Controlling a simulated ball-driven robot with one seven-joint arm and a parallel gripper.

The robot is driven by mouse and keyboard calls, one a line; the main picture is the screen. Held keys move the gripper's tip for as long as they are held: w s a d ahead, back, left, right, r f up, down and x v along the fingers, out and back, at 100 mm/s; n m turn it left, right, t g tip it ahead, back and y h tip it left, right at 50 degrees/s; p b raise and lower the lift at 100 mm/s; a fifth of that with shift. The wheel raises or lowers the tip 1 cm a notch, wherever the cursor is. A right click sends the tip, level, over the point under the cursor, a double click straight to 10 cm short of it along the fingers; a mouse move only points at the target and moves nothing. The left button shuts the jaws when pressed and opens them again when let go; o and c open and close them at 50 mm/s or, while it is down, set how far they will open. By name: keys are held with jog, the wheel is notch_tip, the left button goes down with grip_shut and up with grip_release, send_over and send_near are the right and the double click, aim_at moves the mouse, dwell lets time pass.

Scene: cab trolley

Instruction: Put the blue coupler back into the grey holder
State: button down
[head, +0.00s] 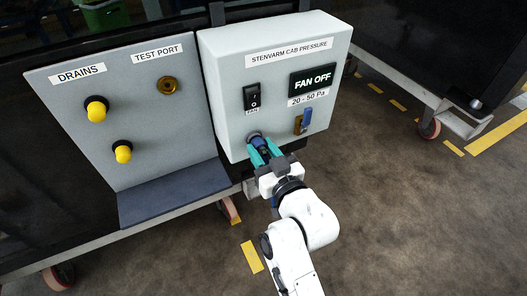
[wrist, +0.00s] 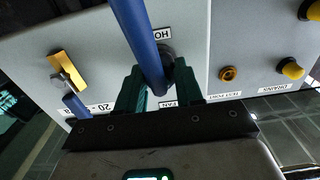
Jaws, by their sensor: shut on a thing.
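The blue coupler (head: 261,143) is between the teal fingers of my gripper (head: 264,147), which are shut on it at the lower left of the grey control box. In the wrist view, the blue length (wrist: 146,45) runs from the top edge down between the fingers of my gripper (wrist: 158,80). A dark grey round holder (head: 254,135) on the box face lies just beyond the fingertips. It also shows in the wrist view (wrist: 167,52), partly hidden behind the blue length. I cannot tell whether the coupler touches or enters it.
The box carries a fan switch (head: 252,96), a FAN OFF display (head: 312,79) and a brass valve (head: 299,125) with a blue handle. To the left, a panel (head: 140,90) has two yellow-capped drains and a brass test port (head: 167,85). The floor at right is mostly clear.

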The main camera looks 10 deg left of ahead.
jog(key=shift+w+a, duration=0.1)
jog(key=shift+w, duration=0.05)
jog(key=c, duration=0.6)
grip_release()
jog(key=shift+c, duration=0.2)
jog(key=v, duration=1)
jog(key=shift+s+d, duration=0.3)
jog(key=shift+o, duration=0.3)
jog(key=o, duration=0.6)
